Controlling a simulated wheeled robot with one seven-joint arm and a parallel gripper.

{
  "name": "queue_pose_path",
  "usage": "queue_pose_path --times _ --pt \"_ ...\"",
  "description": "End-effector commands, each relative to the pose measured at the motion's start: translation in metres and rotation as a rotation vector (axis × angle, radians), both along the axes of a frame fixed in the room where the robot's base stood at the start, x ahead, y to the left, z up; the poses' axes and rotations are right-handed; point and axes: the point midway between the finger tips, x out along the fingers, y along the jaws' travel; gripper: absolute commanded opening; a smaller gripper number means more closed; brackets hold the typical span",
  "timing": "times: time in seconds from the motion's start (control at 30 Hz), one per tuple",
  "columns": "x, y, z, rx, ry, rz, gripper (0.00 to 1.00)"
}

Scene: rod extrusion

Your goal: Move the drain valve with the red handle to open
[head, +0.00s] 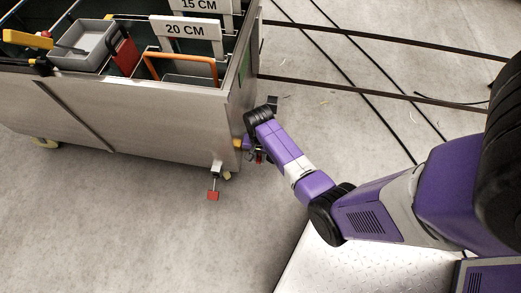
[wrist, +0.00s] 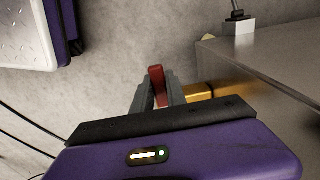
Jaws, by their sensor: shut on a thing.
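The drain valve shows in the wrist view as a brass-yellow body (wrist: 197,90) on the side of the metal tank, with a red handle (wrist: 157,76) beside it. My gripper (wrist: 158,92) has its two grey fingers on either side of the red handle and is shut on it. The handle's tip stands out past the fingers. In the head view, my wrist is at the tank's lower right corner; a bit of the brass valve (head: 238,143) and a bit of red (head: 259,157) show there. My wrist hides most of the valve.
The metal tank (head: 130,115) fills the upper left, with tools and a "20 CM" sign (head: 187,30) on top. A bracket with a red-ended rod (head: 213,195) hangs under its front edge. Dark cables (head: 350,85) lie on the floor at the right. The front floor is clear.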

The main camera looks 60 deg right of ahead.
Motion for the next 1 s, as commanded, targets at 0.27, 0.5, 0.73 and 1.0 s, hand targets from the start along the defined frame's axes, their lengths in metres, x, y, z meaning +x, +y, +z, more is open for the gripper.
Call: queue_pose_path --times 0.27,0.5,0.73,1.0 --pt "0.0 0.0 0.0 0.0 0.0 0.0 0.0" --pt "-0.006 -0.003 0.003 -0.001 0.0 0.098 0.0" --pt "-0.01 -0.005 0.001 -0.001 0.0 0.177 0.0" --pt "-0.011 -0.006 0.001 0.0 0.0 0.191 0.0"
